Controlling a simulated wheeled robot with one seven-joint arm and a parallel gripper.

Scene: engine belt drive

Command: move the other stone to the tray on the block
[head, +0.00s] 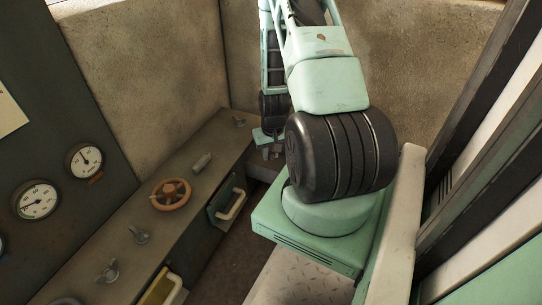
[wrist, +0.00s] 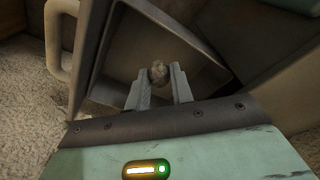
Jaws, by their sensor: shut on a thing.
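A small, rough grey-brown stone (wrist: 158,73) is between the fingertips of my gripper (wrist: 159,78) in the wrist view, and the fingers are shut on it. Beyond the stone is an open dark drawer (wrist: 115,92) with a pale handle (wrist: 60,38) at its left. The stone appears over or inside the drawer's hollow; I cannot tell how high. In the head view my gripper is mostly hidden behind my arm, near the far end of the bench. I cannot make out the tray or the block in either view.
The long bench (head: 205,150) in the head view carries an orange handwheel (head: 171,194), a small grey cylinder (head: 201,161) and several wing-shaped fittings. A drawer front with a pale handle (head: 232,205) is on its side. Gauges (head: 37,200) are on the left panel. Stone walls close the back.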

